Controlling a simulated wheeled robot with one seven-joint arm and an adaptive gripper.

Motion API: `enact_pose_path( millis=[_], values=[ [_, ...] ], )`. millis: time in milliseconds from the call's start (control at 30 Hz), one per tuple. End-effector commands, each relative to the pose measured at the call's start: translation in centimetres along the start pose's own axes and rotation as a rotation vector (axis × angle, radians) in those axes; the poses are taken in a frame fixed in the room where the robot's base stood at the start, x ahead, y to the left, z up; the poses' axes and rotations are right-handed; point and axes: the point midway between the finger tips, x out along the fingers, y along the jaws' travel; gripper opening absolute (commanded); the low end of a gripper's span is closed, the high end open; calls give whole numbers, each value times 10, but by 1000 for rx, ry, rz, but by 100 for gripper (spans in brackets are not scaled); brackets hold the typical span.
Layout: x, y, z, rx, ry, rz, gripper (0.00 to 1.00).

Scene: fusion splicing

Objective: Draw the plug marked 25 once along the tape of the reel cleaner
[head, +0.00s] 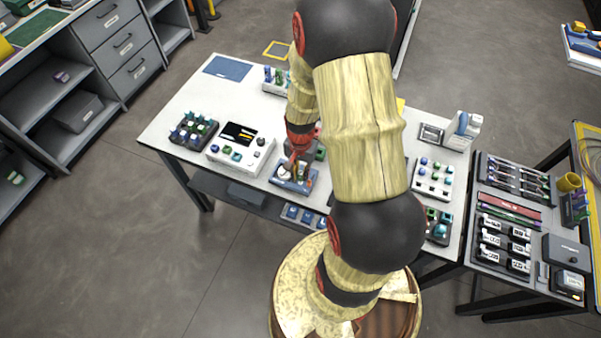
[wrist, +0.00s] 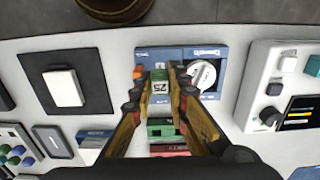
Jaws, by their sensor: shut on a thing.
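The plug marked 25 (wrist: 160,88) is a small green piece with a white label, between my fingertips in the wrist view. My gripper (wrist: 160,78) is shut on it. The reel cleaner (wrist: 203,75) is a blue box with a round white reel on its right half, just beyond the fingertips. The plug overlaps the cleaner's left half in this view; whether it touches the tape I cannot tell. In the head view my gripper (head: 300,152) is at the blue cleaner (head: 296,188), partly hidden by my arm. The tape itself is not clearly visible.
A white device with a screen (head: 240,150) stands left of the cleaner, and a dark rack of plugs (head: 193,130) beyond it. A white plug tray (head: 432,178) is to the right. A dark pad with a white square (wrist: 60,85) shows in the wrist view.

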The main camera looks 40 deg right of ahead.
Motion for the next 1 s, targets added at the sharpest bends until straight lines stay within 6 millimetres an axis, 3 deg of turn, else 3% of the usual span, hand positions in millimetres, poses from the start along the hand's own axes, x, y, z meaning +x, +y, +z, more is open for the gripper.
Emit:
enact_pose_path(
  millis=[500,1000],
  values=[
    [-29,0,0,0,1,-1,0],
    [-30,0,0,0,1,0,0]
  ],
)
